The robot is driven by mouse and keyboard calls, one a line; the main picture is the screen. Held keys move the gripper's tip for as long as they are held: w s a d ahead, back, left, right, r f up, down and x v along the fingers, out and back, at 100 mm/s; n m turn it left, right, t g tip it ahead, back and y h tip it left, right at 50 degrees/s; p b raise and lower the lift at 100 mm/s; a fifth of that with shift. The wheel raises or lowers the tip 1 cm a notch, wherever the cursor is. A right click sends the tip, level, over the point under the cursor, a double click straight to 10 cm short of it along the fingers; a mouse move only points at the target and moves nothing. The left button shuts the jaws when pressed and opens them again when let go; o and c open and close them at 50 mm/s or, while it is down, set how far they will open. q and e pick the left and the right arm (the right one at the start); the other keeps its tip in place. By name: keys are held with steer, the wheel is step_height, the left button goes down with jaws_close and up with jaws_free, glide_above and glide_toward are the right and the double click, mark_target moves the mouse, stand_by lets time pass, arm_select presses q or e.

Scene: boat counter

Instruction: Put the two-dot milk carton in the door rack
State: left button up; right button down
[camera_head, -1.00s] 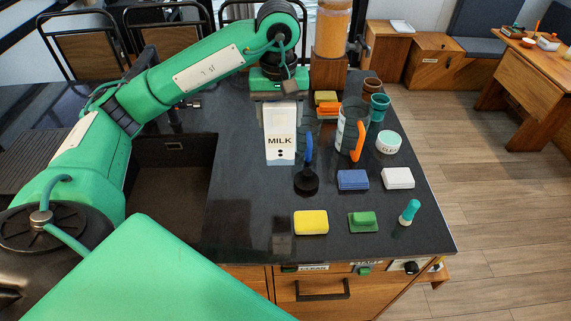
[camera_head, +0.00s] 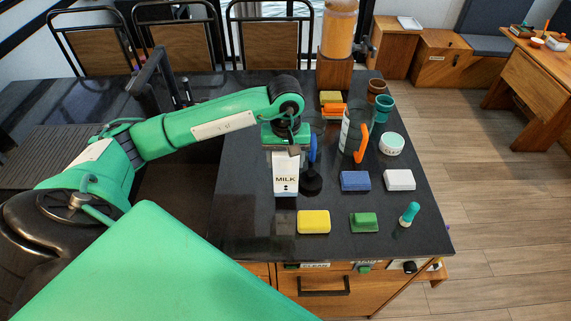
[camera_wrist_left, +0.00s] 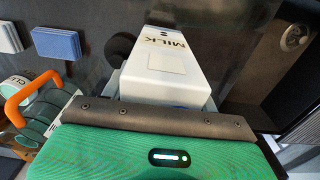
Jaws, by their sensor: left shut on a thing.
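The white milk carton (camera_head: 285,178), marked MILK with small dark dots below the word, is upright near the middle of the dark counter in the head view. My left gripper (camera_head: 287,150) is shut on its upper part. In the left wrist view the carton (camera_wrist_left: 165,68) sticks out beyond the gripper's dark edge; the fingertips are largely hidden. I cannot tell whether its base touches the counter. My right gripper and the door rack are not in view.
A dark round-based tool with a blue handle (camera_head: 312,179) stands close right of the carton. Blue (camera_head: 355,181) and white (camera_head: 399,180) blocks, a yellow sponge (camera_head: 313,222), a green scrubber (camera_head: 363,222) and an orange-handled jug (camera_head: 355,135) are nearby. A sink recess lies left.

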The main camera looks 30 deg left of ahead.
arm_select(q)
step_height(320, 180, down, 3)
steer(key=shift+r+p, duration=0.1)
steer(key=shift+p, duration=0.4)
steer(key=shift+f, duration=0.2)
steer(key=shift+f, duration=0.1)
steer(key=shift+b, duration=0.3)
steer(key=o, duration=1.6)
